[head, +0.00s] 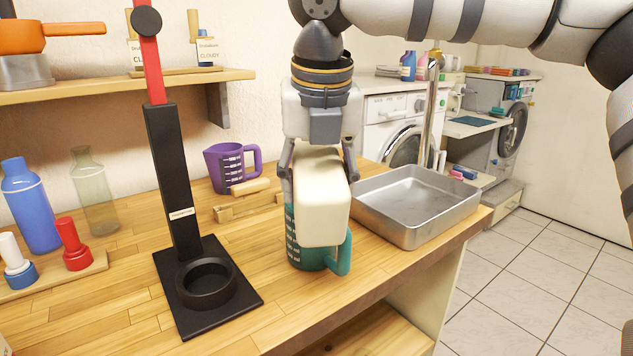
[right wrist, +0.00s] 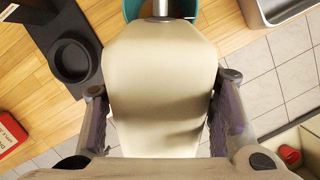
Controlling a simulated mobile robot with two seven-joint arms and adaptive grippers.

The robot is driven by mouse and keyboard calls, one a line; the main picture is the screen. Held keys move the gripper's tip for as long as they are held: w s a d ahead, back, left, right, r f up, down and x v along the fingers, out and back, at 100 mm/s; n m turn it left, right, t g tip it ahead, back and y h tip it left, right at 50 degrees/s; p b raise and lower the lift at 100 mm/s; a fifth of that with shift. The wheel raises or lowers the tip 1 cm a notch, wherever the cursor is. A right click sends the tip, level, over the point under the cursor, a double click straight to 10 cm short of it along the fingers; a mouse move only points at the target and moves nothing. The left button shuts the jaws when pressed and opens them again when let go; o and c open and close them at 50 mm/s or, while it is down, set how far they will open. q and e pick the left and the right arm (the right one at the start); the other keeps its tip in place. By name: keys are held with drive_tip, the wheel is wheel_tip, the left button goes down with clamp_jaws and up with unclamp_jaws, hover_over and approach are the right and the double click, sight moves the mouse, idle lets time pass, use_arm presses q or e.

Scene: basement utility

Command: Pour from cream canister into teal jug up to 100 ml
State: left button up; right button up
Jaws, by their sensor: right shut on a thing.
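The cream canister (head: 321,200) is in my right gripper (head: 318,165), which is shut on its sides. In the right wrist view the canister (right wrist: 160,85) fills the middle between the two fingers (right wrist: 160,115), with a narrow spout at its far end. The teal jug (head: 312,258) stands on the wooden bench, directly below and behind the canister, with white measuring marks on its left side and a handle at lower right. Its rim (right wrist: 133,8) shows beyond the spout. The canister hides the jug's mouth and any liquid. My left gripper is not in view.
A black stand (head: 190,220) with a ring base is left of the jug. A metal tray (head: 418,205) is close on the right. A purple measuring jug (head: 228,168) and a wooden rack (head: 245,203) are behind. Bottles and a peg board (head: 60,275) are at far left.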

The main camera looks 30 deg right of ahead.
idle(0.3)
drive_tip(key=shift+w+g, duration=0.1)
drive_tip(key=shift+g, duration=0.3)
drive_tip(key=shift+y, duration=0.3)
idle(2.1)
drive_tip(key=shift+w+d+g, duration=0.1)
drive_tip(key=shift+g, duration=0.3)
idle(0.3)
drive_tip(key=shift+s+r+t, duration=0.1)
drive_tip(key=shift+s+t, duration=0.2)
drive_tip(key=shift+t, duration=0.7)
